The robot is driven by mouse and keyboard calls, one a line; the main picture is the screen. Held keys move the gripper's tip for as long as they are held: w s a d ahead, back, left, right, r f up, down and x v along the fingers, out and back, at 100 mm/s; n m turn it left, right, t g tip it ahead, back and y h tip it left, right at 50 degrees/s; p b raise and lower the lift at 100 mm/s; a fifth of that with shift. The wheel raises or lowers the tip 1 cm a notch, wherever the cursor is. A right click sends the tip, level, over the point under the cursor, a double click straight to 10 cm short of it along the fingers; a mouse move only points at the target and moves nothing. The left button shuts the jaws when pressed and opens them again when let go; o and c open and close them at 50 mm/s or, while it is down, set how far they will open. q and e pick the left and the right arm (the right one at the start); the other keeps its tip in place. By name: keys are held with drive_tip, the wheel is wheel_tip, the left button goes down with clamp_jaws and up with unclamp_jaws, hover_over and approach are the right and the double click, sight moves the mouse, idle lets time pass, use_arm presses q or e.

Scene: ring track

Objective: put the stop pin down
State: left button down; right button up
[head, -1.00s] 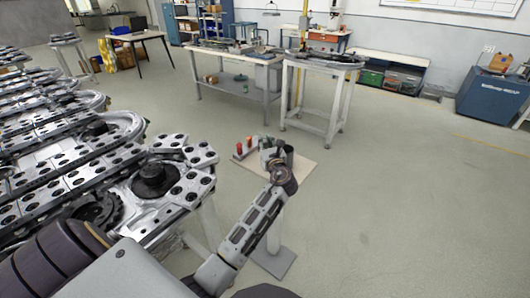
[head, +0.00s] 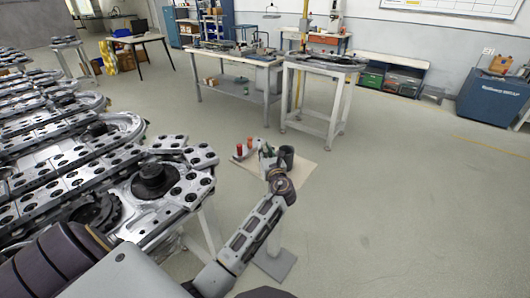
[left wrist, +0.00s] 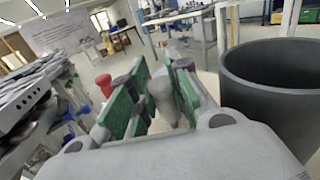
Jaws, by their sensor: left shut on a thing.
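My left gripper (head: 268,158) is over a small stand top at the middle of the head view. In the left wrist view its green-padded fingers (left wrist: 160,98) are shut on a pale grey, rounded piece, which I take as the stop pin (left wrist: 162,92). The pin's lower end and whether it touches the stand top cannot be told. In the head view the pin is too small to make out at the fingers.
The small stand top (head: 306,170) carries a dark cup (head: 287,154), close right of the gripper in the wrist view (left wrist: 275,85), and red-orange pieces (head: 240,150). The ring track (head: 155,185) lies to the left. Floor at right is clear.

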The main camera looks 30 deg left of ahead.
use_arm(q)
drive_tip(key=shift+f, duration=0.1)
drive_tip(key=c, duration=1.6)
unclamp_jaws()
drive_tip(key=v, duration=1.1)
drive_tip(key=shift+s+d, duration=0.1)
drive_tip(key=shift+s, duration=0.05)
drive_tip(key=shift+s+d, duration=0.25)
use_arm(e)
drive_tip(key=shift+s+d, duration=0.15)
drive_tip(key=shift+d, duration=0.05)
drive_tip(key=shift+s+f, duration=0.1)
drive_tip(key=shift+s, duration=0.1)
drive_tip(key=shift+s, duration=0.55)
